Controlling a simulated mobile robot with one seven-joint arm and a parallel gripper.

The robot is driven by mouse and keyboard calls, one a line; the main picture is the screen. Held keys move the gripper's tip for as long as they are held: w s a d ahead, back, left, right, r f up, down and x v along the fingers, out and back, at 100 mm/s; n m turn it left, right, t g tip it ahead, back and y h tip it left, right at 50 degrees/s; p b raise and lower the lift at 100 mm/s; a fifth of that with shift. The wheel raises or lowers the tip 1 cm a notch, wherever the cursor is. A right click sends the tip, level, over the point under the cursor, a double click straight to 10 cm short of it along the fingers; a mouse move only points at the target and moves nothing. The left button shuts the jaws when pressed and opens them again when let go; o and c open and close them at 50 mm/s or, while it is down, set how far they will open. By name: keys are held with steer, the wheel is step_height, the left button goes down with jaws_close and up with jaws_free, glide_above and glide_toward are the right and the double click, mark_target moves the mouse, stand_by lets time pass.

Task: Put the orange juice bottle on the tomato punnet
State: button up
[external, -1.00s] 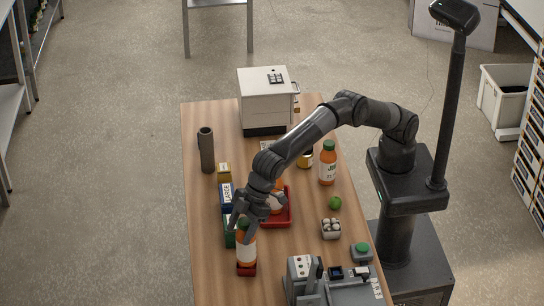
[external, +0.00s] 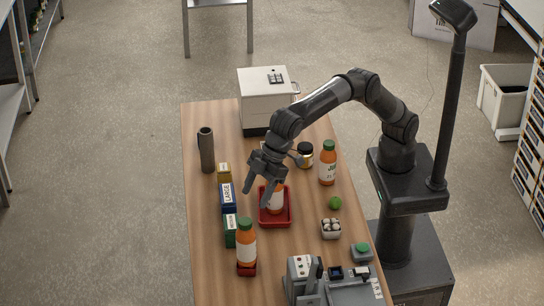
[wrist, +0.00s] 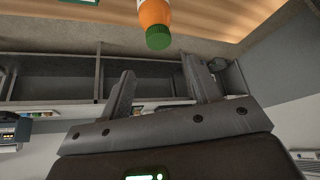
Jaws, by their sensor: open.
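An orange juice bottle (external: 246,246) with a green cap stands upright on a small red punnet (external: 246,269), apparently the tomato punnet, near the front left of the table. The bottle hides most of the punnet's top. My gripper (external: 256,194) is open and empty, above and behind this bottle and clear of it. In the wrist view its two fingers (wrist: 162,84) are spread with nothing between them. An orange bottle with a green cap (wrist: 158,38) shows beyond them at the top.
A red tray (external: 288,212) holds another orange bottle (external: 276,198), partly hidden by my gripper. A third juice bottle (external: 328,165) stands at the right. Several cartons (external: 228,197) line the left.

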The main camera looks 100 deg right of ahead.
steer(key=s+d+r+m+h, duration=0.1)
steer(key=s+d+r, duration=0.15)
steer(key=d, duration=0.85)
steer(key=s+d+r+m, duration=0.15)
steer(key=s+d, duration=0.25)
steer(key=d, duration=0.7)
steer(key=s+d+r+h, duration=0.1)
steer(key=s+d+r, duration=0.25)
steer(key=d, duration=0.75)
steer(key=s+d+f+m, duration=0.1)
steer(key=s+d+f, duration=0.4)
steer(key=s, duration=0.3)
steer(key=s+d+f+m, duration=0.1)
steer(key=s+d+f, duration=0.4)
steer(key=s+d, duration=0.2)
steer(key=s+d+f+m+h, duration=0.1)
steer(key=s+d+f, duration=0.4)
steer(key=s, duration=0.5)
steer(key=shift+s+d+f+m+t, duration=0.15)
steer(key=shift+d+m+t, duration=0.2)
steer(key=shift+d, duration=0.55)
